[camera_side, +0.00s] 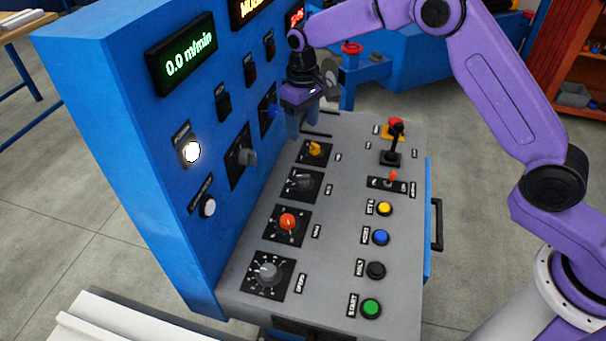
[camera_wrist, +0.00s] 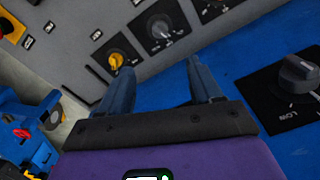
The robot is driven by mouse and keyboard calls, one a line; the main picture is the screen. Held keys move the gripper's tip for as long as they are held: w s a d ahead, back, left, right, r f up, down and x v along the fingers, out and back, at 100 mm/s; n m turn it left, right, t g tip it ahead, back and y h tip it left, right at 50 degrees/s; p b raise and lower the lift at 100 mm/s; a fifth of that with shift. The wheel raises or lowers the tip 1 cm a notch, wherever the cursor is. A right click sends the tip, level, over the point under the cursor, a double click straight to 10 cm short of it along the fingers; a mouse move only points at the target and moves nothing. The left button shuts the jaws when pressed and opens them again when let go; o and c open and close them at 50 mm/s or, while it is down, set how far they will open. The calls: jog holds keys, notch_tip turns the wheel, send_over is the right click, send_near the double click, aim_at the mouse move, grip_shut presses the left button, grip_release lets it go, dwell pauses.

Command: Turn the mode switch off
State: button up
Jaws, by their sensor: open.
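No label reading "mode" is clearly legible, so I cannot tell which control is the mode switch. The sloping grey desk has a yellow rotary switch (camera_side: 315,149) and a grey rotary selector (camera_side: 301,182), both on black plates. In the wrist view the yellow switch (camera_wrist: 116,60) and the grey selector (camera_wrist: 161,27) lie beyond my fingertips. The upright blue panel carries a grey knob (camera_side: 247,157) and a blue knob (camera_side: 272,109). A dark knob (camera_wrist: 299,72) by a "LOW" mark is right of my fingers. My gripper (camera_side: 302,128) is open and empty, near the panel, above the desk's far end.
The desk also holds a red knob (camera_side: 288,221), a speed dial (camera_side: 268,271), a black lever (camera_side: 394,142) and several push buttons including a green one (camera_side: 371,308). A lit white button (camera_side: 190,151) and a green display (camera_side: 181,56) are on the upright panel.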

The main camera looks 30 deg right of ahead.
aim_at(303, 175)
notch_tip(303, 175, down, 17)
jog(key=shift+f, duration=0.15)
dwell(0.5)
jog(key=shift+c, duration=0.3)
jog(key=c, duration=1)
